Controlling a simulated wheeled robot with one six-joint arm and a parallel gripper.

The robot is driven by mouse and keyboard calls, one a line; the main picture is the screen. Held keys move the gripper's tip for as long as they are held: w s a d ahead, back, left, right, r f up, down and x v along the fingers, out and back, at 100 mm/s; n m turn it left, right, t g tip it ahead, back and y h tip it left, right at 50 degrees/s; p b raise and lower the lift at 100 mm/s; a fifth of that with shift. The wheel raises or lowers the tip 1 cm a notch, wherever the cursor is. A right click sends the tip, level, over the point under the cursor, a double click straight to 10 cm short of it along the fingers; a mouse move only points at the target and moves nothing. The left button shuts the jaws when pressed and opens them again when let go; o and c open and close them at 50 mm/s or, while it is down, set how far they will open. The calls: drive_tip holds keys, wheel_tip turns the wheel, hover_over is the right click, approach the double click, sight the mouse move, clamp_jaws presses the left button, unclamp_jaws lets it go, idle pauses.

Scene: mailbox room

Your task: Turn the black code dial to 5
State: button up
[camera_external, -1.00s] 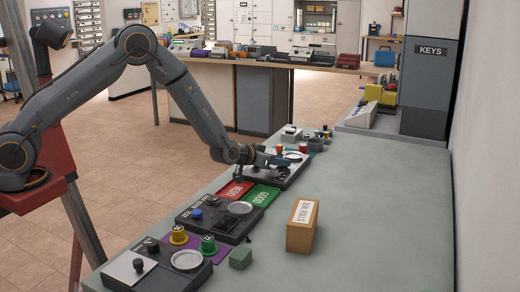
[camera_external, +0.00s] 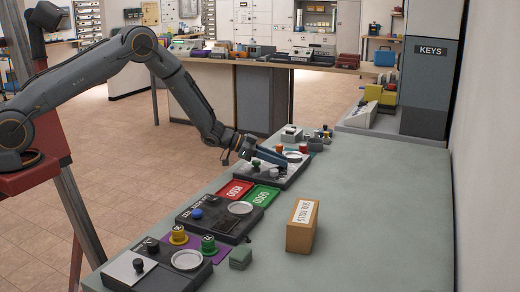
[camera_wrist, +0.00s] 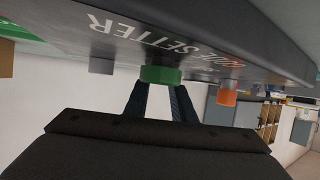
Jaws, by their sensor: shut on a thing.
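A dark code setter box (camera_external: 265,181) lies on the grey-green bench, past the red and green plates. In the wrist view its panel (camera_wrist: 205,45) fills the top and reads CODE SETTER upside down. My gripper (camera_wrist: 160,88) has its two fingers at a green knob (camera_wrist: 161,74) on that panel and is shut on it. A grey knob (camera_wrist: 102,65) is to its left and an orange knob (camera_wrist: 228,97) to its right. In the external view my gripper (camera_external: 281,164) reaches down onto the box. I cannot make out a black dial or its number.
A red plate (camera_external: 236,190) and a green plate (camera_external: 261,196) lie in front of the box. Nearer are another dark box (camera_external: 213,220), yellow and green knobs, and a tan labelled block (camera_external: 301,229). The bench's right side is clear.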

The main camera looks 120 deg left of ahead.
drive_tip(key=m+h, duration=0.1)
drive_tip(key=h, duration=0.1)
drive_tip(key=m+t+h, duration=0.1)
drive_tip(key=m+h, duration=0.1)
drive_tip(key=shift+s+a+m, duration=0.1)
drive_tip(key=shift+a+m, duration=0.2)
drive_tip(key=shift+a, duration=0.1)
drive_tip(key=m+h+b, duration=0.2)
drive_tip(key=h, duration=0.1)
drive_tip(key=shift+a+f+m+b, duration=0.1)
drive_tip(key=shift+a+m+b, duration=0.05)
drive_tip(key=shift+m+b, duration=0.2)
drive_tip(key=shift+m+h+b, duration=0.35)
drive_tip(key=shift+h+b, duration=0.15)
drive_tip(key=shift+b, duration=0.05)
drive_tip(key=shift+r, duration=0.2)
drive_tip(key=o, duration=1.1)
drive_tip(key=shift+c, duration=0.2)
